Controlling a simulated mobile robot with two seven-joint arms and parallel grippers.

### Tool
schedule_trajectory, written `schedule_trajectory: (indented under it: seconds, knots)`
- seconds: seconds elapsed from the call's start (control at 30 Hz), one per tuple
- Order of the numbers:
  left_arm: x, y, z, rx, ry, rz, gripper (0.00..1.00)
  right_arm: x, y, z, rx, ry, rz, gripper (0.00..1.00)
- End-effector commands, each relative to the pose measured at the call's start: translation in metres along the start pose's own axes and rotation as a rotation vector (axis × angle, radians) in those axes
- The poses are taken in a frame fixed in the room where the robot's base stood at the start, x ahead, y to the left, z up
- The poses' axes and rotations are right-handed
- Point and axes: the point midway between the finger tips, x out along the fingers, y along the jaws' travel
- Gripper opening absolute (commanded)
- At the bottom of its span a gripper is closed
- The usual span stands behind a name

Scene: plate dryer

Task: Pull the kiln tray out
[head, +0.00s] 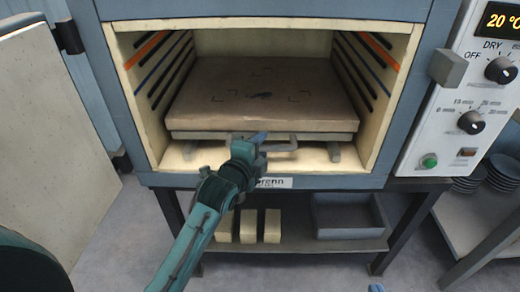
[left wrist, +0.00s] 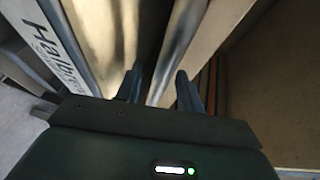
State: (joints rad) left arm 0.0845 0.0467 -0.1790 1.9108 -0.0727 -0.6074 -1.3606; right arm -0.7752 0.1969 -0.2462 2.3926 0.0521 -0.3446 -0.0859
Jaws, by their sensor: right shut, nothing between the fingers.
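The kiln tray (head: 265,85) is a flat brown-topped slab inside the open kiln, with a pale front edge and a metal bar handle (head: 283,147) at its front. My left gripper (head: 258,140) is at the left end of this handle. In the left wrist view its two fingers (left wrist: 158,88) stand apart, with a pale bar running down between them. I cannot tell whether they touch it. The tray's brown top shows at the right of that view. Only the blue tip of my right gripper (head: 376,287) shows at the bottom edge, shut and empty.
The kiln door (head: 50,110) stands open at the left. A control panel (head: 460,100) is at the right of the kiln. Below, a shelf holds pale blocks (head: 248,227) and a grey bin (head: 348,218). Stacked dark plates (head: 500,172) stand at the right. Floor in front is clear.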

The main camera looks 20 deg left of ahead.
Motion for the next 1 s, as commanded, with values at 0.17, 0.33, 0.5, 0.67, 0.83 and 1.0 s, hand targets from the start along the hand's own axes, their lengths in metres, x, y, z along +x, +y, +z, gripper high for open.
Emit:
schedule_trajectory:
  seconds: [0.17, 0.33, 0.5, 0.67, 0.83, 1.0]
  knots:
    - [0.0029, -0.0001, 0.0001, 0.000, 0.000, 0.000, 0.38, 0.0003, -0.0004, 0.0015, -0.003, -0.005, -0.001, 0.00]
    - [0.0026, -0.0002, 0.0002, 0.000, 0.000, 0.000, 0.35, 0.0003, -0.0005, 0.0014, -0.003, -0.005, -0.001, 0.00]
    - [0.0025, -0.0001, 0.0002, 0.000, 0.000, 0.000, 0.21, 0.0004, -0.0006, 0.0012, -0.003, -0.004, -0.002, 0.00]
    - [0.0024, 0.0000, 0.0002, 0.000, 0.000, 0.000, 0.08, 0.0004, -0.0006, 0.0009, -0.003, -0.002, -0.002, 0.00]
    - [0.0024, 0.0001, 0.0002, 0.000, 0.000, 0.000, 0.00, 0.0004, -0.0005, 0.0007, -0.004, -0.001, -0.002, 0.00]
    - [0.0023, 0.0002, 0.0003, 0.000, -0.001, 0.001, 0.00, 0.0004, -0.0004, 0.0006, -0.004, -0.001, -0.002, 0.00]
